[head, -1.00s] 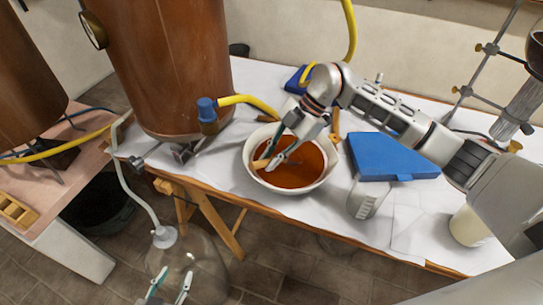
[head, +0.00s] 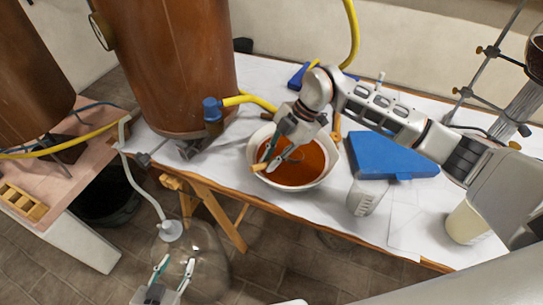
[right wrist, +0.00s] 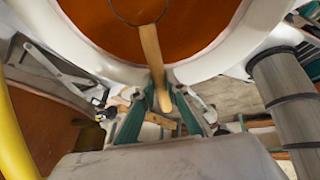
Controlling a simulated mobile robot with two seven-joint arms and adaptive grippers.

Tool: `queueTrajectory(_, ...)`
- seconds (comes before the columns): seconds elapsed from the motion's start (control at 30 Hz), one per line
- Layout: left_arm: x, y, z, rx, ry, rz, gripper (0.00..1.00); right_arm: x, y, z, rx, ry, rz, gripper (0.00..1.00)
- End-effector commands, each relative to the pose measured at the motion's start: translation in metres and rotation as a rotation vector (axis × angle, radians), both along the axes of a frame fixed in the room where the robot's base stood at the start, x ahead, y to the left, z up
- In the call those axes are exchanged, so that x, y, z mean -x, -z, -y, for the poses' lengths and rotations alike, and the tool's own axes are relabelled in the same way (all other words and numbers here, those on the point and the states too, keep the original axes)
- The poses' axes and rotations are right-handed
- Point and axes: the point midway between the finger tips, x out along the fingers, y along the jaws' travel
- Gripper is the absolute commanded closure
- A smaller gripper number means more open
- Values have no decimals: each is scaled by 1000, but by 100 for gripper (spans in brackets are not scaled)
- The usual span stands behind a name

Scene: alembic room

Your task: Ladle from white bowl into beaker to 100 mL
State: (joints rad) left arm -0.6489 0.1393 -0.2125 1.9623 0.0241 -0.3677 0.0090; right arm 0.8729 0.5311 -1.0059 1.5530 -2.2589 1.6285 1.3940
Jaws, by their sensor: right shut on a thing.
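The white bowl (head: 251,150) stands on the table, holding a red-brown liquid (head: 305,165). My right gripper (head: 268,165) is over the bowl's left side, shut on the ladle's wooden handle (head: 259,168). In the right wrist view, the handle (right wrist: 153,65) runs between the fingers (right wrist: 160,115) across the rim toward a thin dark loop over the liquid. Whether the ladle's cup holds liquid cannot be seen. The clear beaker (head: 364,199), with markings, stands right of the bowl near the front edge; its level is unclear. My left gripper (head: 174,268) is open and empty, low in front of the table.
A blue angular object (head: 390,157) lies just behind the beaker. A pale container (head: 466,222) stands farther right. A big copper vessel (head: 175,65) and a blue-capped yellow hose (head: 245,100) are left of and behind the bowl. A large glass bottle (head: 205,245) stands below the table.

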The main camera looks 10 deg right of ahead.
Motion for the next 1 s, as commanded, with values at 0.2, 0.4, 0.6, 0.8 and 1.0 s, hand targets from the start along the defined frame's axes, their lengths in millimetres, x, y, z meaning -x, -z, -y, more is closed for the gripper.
queueTrajectory(0.2,0,-3,0,0,0,1,60,0,0,-1,7,-1,6,100)
queueTrajectory(0.4,0,-6,0,0,0,1,60,0,-5,-1,7,-1,6,100)
queueTrajectory(0.6,0,-12,0,0,0,1,60,0,-12,-1,8,0,6,100)
queueTrajectory(0.8,0,-18,0,0,0,0,60,0,-18,-1,9,-1,6,100)
queueTrajectory(1.0,0,-22,0,0,0,-1,60,0,-25,-1,9,0,5,100)
